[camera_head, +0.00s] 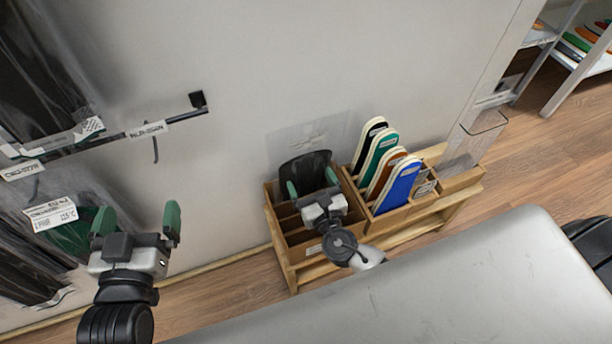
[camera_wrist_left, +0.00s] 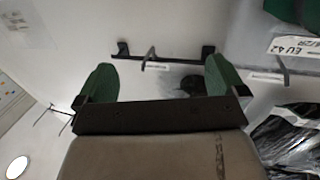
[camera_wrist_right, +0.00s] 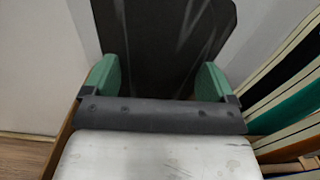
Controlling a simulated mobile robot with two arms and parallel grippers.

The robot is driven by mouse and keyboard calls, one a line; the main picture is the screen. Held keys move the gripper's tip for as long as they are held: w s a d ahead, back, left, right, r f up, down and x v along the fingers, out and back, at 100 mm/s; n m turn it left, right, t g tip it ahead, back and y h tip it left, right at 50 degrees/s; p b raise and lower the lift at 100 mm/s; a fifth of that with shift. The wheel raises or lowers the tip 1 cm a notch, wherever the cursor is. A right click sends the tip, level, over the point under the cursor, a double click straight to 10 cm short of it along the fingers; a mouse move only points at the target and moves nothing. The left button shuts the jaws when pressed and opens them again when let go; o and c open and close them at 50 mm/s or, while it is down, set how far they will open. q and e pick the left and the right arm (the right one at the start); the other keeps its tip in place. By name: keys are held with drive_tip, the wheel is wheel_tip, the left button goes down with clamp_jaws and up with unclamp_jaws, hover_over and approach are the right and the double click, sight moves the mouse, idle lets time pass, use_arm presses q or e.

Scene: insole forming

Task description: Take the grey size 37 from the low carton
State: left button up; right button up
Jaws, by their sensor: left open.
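The low carton (camera_head: 276,222) is a wooden divided box on a low wooden stand. A dark grey insole (camera_head: 300,165) stands upright in its back part; no size number is readable on it. My right gripper (camera_head: 312,184) is over this carton, at the insole. In the right wrist view the insole (camera_wrist_right: 165,40) fills the gap between the separated green fingers; whether they press its edges I cannot tell. Its lower end is hidden. My left gripper (camera_head: 137,222) is open and empty, near the wall rail; it also shows open in the left wrist view (camera_wrist_left: 162,82).
A second wooden box (camera_head: 390,222) beside it holds black, green, orange and blue insoles. Dark bagged items (camera_head: 40,75) hang from rails at left. A large pale surface (camera_head: 450,285) lies in front.

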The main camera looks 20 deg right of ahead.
drive_tip(key=c, duration=0.4)
drive_tip(key=shift+r, duration=0.1)
drive_tip(key=shift+c, duration=0.2)
